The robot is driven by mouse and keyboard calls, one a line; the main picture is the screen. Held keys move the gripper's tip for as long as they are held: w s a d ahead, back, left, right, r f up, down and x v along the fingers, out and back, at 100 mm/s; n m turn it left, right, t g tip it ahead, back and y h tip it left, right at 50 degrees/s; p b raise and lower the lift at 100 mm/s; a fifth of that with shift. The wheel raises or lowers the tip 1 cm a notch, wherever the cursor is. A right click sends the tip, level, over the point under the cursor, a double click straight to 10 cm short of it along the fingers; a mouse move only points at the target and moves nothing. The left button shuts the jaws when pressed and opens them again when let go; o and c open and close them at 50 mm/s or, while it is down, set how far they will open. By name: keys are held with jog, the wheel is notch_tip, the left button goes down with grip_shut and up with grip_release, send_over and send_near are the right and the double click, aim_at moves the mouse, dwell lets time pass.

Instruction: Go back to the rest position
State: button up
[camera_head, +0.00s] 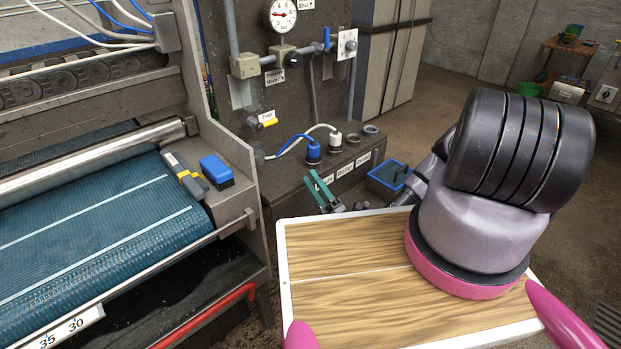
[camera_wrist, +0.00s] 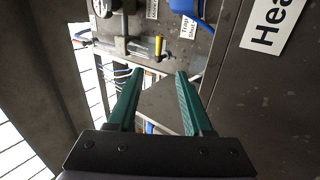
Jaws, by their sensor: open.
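My gripper (camera_head: 322,190) shows in the head view just beyond my own arm, in front of the dark cabinet with the plugs. Its two teal fingers are apart with nothing between them. The wrist view also shows the open gripper (camera_wrist: 159,72), with a grey panel and a yellow-handled valve (camera_wrist: 159,46) beyond the fingertips. My arm's thick dark links rise at the right of the head view and hide part of the forearm.
The rug scrubber (camera_head: 95,235) with its blue belt fills the left. The labelled cabinet (camera_head: 300,195) stands close by the gripper. A blue bin (camera_head: 384,182) is behind.

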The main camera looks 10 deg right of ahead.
jog(key=s+d+r+n+g+y, duration=0.1)
jog(key=s+r+n+g, duration=0.1)
jog(key=r+n+g, duration=1.1)
jog(key=s+d+r+n+g+y, duration=0.1)
jog(key=s+r+n+g, duration=0.1)
jog(key=r+n+g, duration=1.15)
jog(key=s+d+r+n+t+h, duration=0.3)
jog(key=d+r+n+t+h, duration=0.1)
jog(key=r, duration=0.3)
jog(key=s+d+r+n+t+h, duration=0.4)
jog(key=r+n+h, duration=0.1)
jog(key=r+n, duration=0.2)
jog(key=s+d+r+n+t+h, duration=0.3)
jog(key=s+r+n+t+h, duration=0.1)
jog(key=r, duration=0.5)
jog(key=shift+d+n+t+h, duration=0.3)
jog(key=shift+d+n+t, duration=0.15)
jog(key=shift+n, duration=0.5)
